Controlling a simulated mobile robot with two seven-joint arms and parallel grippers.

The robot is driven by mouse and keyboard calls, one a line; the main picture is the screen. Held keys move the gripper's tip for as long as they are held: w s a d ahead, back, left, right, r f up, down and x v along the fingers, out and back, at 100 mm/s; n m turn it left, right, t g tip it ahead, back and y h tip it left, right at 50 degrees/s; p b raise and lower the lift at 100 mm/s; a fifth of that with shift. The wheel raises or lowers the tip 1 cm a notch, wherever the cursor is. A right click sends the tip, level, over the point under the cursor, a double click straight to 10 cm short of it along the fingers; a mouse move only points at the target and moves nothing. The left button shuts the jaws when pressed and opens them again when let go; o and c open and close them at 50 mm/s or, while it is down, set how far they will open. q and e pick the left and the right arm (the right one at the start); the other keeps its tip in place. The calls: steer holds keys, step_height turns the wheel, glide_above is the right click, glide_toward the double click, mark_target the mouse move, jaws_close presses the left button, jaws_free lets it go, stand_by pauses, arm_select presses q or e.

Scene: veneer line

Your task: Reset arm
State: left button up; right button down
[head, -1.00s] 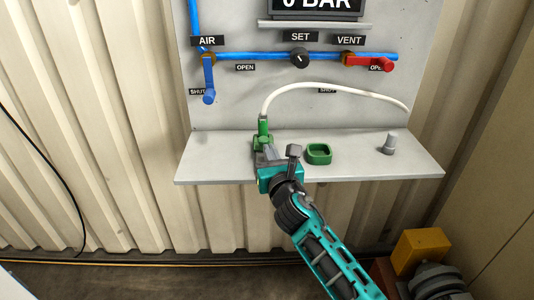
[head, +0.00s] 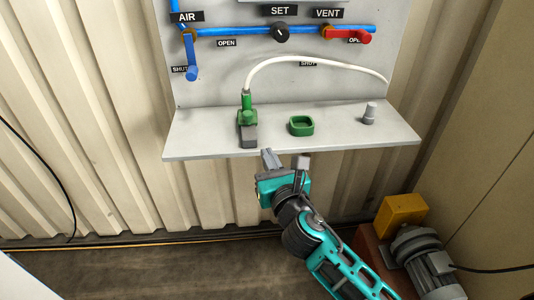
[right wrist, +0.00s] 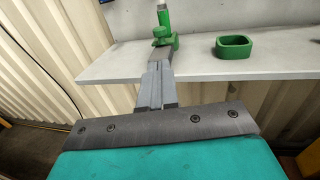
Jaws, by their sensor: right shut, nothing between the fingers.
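My right gripper (head: 268,160) is shut and empty, just in front of the shelf's front edge in the head view. In the right wrist view its closed fingers (right wrist: 156,88) point toward the shelf (right wrist: 115,62). A green fitting (head: 246,114) with a grey block below it stands on the shelf (head: 200,140), joined to a white hose (head: 310,60). The gripper appears apart from it in the head view. The green fitting also shows in the right wrist view (right wrist: 164,38). My left gripper is not in view.
A green open cup (head: 301,125) and a grey peg (head: 370,113) are on the shelf. The panel behind has a blue AIR lever (head: 191,60) pointing down, a black SET knob (head: 281,32) and a red VENT lever (head: 352,36). A motor (head: 420,260) stands low at the right.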

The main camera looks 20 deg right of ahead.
stand_by(0.3)
steer(key=s+f+m+g+y, duration=0.1)
steer(key=s+f+m+g, duration=0.2)
steer(key=s+f+m, duration=0.6)
steer(key=s+a+f+m+g+y, duration=0.1)
steer(key=s+f+m+g, duration=0.3)
steer(key=m, duration=1.9)
steer(key=s+f+y, duration=0.1)
steer(key=s+f, duration=0.4)
steer(key=f, duration=0.2)
steer(key=shift+s+a+f+m, duration=0.15)
steer(key=shift+s+a+m, duration=0.05)
steer(key=shift+s+m, duration=0.2)
